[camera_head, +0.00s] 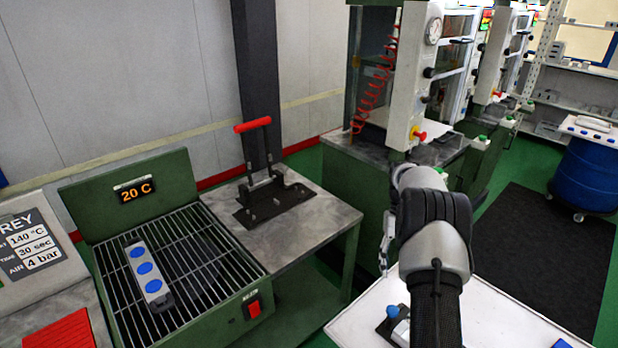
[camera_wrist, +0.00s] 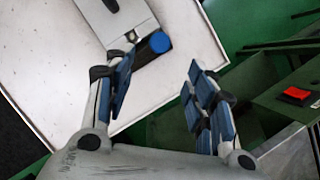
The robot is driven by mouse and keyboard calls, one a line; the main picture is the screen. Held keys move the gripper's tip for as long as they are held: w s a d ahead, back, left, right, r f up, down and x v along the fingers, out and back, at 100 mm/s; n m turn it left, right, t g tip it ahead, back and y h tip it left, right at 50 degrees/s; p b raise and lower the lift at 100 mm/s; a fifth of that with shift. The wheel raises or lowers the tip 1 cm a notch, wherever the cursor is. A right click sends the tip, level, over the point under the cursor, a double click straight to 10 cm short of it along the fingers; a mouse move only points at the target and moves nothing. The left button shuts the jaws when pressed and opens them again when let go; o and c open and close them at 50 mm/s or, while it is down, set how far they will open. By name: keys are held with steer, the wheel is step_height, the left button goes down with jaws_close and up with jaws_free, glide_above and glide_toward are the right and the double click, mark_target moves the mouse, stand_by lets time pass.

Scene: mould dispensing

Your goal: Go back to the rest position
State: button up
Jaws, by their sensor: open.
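My gripper (camera_wrist: 160,88) is open in the wrist view, with its two blue-padded fingers well apart and nothing between them. It hangs over the edge of a white tabletop (camera_wrist: 60,65), which also shows in the head view (camera_head: 490,310). A grey block with a blue round knob (camera_wrist: 159,42) lies on that tabletop, beyond the left finger. In the head view my arm covers part of the tabletop, and my gripper is mostly hidden behind it. A grey mould with three blue discs (camera_head: 149,272) lies on the wire rack (camera_head: 205,265), clear of my gripper.
The green cooling unit (camera_head: 110,195) reads 20 C and has a red switch (camera_head: 253,308). A clamp with a red handle (camera_head: 253,125) stands on the bench beside it. A press (camera_head: 408,80) stands behind my arm. A blue drum (camera_head: 588,175) stands at right, beside open dark floor matting.

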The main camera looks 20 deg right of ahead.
steer(key=s+a+r+n+t+h, duration=0.1)
steer(key=a+r, duration=0.5)
steer(key=r, duration=0.3)
steer(key=s+a+r+n+t+h, duration=0.1)
steer(key=a+r+t, duration=0.1)
steer(key=a+r, duration=0.55)
steer(key=s+a+r+t, duration=0.2)
steer(key=s+a+r, duration=0.5)
steer(key=s+r, duration=0.15)
steer(key=s+a+f+n+t, duration=0.1)
steer(key=s+a, duration=0.3)
steer(key=s, duration=0.3)
steer(key=s+a+f+n+t, duration=0.1)
steer(key=s+a+t, duration=0.1)
steer(key=s+a, duration=0.2)
steer(key=s, duration=0.3)
steer(key=shift+s+a+f+t, duration=0.2)
steer(key=shift+s+a+t, duration=0.05)
steer(key=shift+s+t, duration=0.1)
steer(key=shift+c, duration=0.4)
